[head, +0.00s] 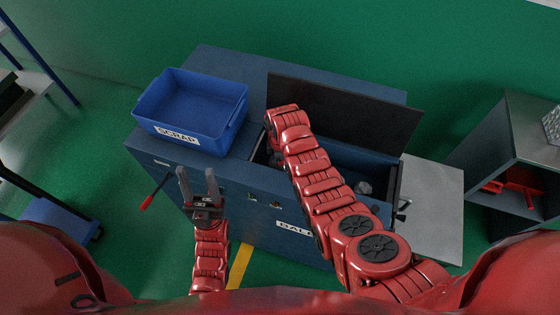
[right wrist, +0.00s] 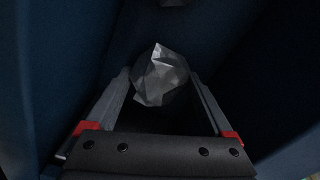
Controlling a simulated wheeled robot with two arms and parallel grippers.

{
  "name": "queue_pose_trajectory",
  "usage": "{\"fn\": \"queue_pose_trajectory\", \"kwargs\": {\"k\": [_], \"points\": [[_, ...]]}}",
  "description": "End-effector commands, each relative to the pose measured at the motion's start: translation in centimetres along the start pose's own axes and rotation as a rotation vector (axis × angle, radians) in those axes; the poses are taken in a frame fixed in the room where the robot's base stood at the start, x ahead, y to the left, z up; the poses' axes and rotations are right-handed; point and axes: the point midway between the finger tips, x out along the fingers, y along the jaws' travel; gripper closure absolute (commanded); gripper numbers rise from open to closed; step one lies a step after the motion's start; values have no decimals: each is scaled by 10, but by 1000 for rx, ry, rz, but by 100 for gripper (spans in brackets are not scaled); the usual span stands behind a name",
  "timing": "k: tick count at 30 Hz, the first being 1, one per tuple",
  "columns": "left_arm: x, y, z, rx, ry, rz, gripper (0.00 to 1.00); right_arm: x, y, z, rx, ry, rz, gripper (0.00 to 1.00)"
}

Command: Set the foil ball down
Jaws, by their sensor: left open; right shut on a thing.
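The foil ball (right wrist: 160,76), grey and faceted, sits between the fingertips of my right gripper (right wrist: 160,80) in the right wrist view. The gripper is shut on it. Dark blue walls surround the ball; whether it touches a floor I cannot tell. In the head view my right arm bends down into the open chamber of the dark blue baler (head: 168,157), and its gripper is hidden behind the arm. My left gripper (head: 198,176) is open and empty, in front of the baler's front face.
A blue bin (head: 222,137) labelled SCRAP stands on the baler's left top, apparently empty. The dark lid (head: 375,107) stands raised behind the chamber. Another grey lump (head: 363,187) lies in the chamber's right part. A grey side table (head: 432,190) stands to the right.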

Motion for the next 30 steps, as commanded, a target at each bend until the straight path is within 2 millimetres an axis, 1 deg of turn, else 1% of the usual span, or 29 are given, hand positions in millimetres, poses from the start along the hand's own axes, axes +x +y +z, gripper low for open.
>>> {"fn": "queue_pose_trajectory", "kwargs": {"k": [3, 4, 6, 12, 16, 17, 20, 25, 30], "points": [[-5, 0, 1, 0, 0, 0, 50, 5, 0, 0, 1, 0, 0, 70], [-4, 0, 1, 0, 0, 0, 50, 4, 0, 0, 1, 0, 0, 10], [-3, 0, 0, 0, 0, 0, 50, 3, 0, 0, 1, 0, 0, 0], [-3, 0, 0, 0, 0, 0, 50, 2, 0, 0, 1, 0, 0, 0], [2, 0, 0, 0, 0, 0, 50, -3, 0, 0, 0, 0, 0, 0], [-1, 0, 0, 0, 0, 0, 50, -2, 1, 0, 0, 0, 1, 0], [-5, 0, 1, 0, 0, 0, 50, -9, 2, 0, 1, 1, 3, 0], [-12, 1, 2, 0, 0, 0, 50, -30, 2, 0, 1, 1, 6, 0], [-25, 1, 4, 0, 0, 0, 50, -61, 2, 0, 1, 2, 9, 0]]}}
